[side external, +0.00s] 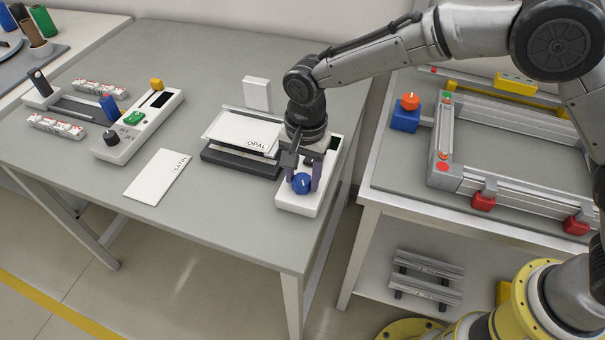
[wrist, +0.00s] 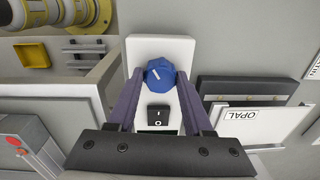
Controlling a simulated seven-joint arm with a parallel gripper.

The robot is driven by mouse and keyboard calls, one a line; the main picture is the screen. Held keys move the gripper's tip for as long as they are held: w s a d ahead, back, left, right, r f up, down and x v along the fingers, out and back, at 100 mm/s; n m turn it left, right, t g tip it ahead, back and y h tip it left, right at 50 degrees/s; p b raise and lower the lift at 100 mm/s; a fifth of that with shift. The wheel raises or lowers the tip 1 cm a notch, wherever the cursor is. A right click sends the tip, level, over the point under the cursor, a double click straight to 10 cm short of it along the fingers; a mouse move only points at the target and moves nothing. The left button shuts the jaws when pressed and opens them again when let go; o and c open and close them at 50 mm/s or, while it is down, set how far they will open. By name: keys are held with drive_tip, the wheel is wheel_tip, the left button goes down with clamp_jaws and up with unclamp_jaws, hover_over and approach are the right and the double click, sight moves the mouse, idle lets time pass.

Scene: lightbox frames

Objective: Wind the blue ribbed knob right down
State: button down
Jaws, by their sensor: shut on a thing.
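The blue ribbed knob (side external: 302,183) sits on the near end of a white control box (side external: 292,203) at the table's front right. My gripper (side external: 302,186) points down over the box, with its fingers on either side of the knob. In the wrist view the knob (wrist: 161,75) lies between the tips of my two purple-grey fingers (wrist: 158,77), and its white pointer line slants toward the upper left. My gripper is shut on the knob. A black rocker switch (wrist: 158,118) marked I and O shows on the box between the fingers.
A white OPAL panel (side external: 240,133) on a dark base stands just left of the box. A white card (side external: 156,177) lies further left, near another control box (side external: 138,127) with several controls. To the right, past a gap, is a second bench with a metal frame (side external: 510,160).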

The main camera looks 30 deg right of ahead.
drive_tip(key=n, duration=0.4)
drive_tip(key=shift+r+n, duration=0.1)
drive_tip(key=shift+n, duration=0.2)
drive_tip(key=n, duration=0.3)
drive_tip(key=shift+n, duration=0.3)
drive_tip(key=n, duration=0.7)
drive_tip(key=shift+g, duration=0.3)
drive_tip(key=n, duration=0.7)
drive_tip(key=shift+w+n, duration=0.1)
drive_tip(key=shift+n, duration=0.2)
drive_tip(key=n, duration=0.3)
drive_tip(key=shift+a+n, duration=0.1)
drive_tip(key=shift+n, duration=1.8)
